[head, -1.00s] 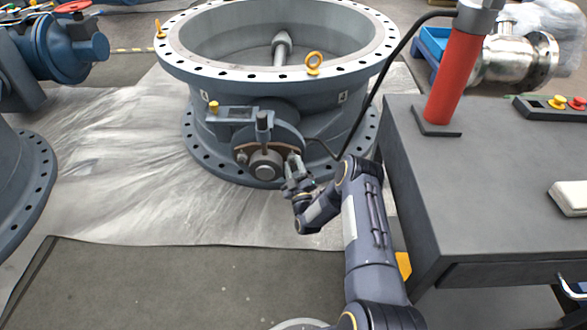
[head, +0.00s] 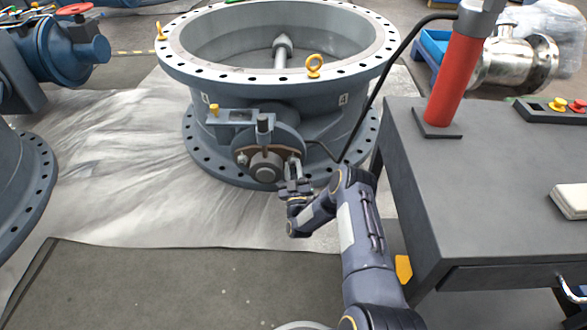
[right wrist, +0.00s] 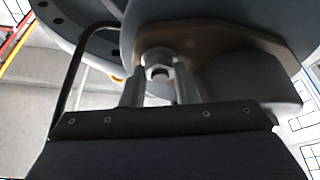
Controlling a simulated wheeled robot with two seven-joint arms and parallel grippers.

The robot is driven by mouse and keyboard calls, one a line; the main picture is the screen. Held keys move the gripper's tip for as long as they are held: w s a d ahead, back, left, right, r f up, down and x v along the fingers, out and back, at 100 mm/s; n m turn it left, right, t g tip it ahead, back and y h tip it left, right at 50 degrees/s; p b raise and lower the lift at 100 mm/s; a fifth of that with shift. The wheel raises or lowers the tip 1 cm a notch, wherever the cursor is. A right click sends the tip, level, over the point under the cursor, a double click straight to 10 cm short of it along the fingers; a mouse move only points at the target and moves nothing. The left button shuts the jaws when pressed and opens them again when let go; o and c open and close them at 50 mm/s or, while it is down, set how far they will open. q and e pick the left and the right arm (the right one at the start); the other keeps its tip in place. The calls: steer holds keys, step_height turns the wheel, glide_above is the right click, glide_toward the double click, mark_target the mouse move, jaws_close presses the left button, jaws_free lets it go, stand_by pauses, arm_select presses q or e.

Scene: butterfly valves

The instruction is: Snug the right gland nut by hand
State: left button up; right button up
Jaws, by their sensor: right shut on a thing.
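The grey butterfly valve (head: 225,80) stands on the sheet with its shaft gland (head: 265,168) facing me. In the right wrist view the right gland nut (right wrist: 157,58) is a small metal hex end under the brown gland plate (right wrist: 205,38). My right gripper (head: 293,172) is at the right side of the gland. Its two fingers (right wrist: 159,75) stand on either side of the nut and are shut on it. In the head view the fingers hide the nut. My left gripper is in neither view now.
A dark bench (head: 490,180) with a red cylinder (head: 453,80) stands close to the right of my right arm. A black hose (head: 378,90) runs down beside the valve. Sheeted floor (head: 120,170) is clear to the left.

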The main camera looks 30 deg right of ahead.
steer(key=o, duration=0.7)
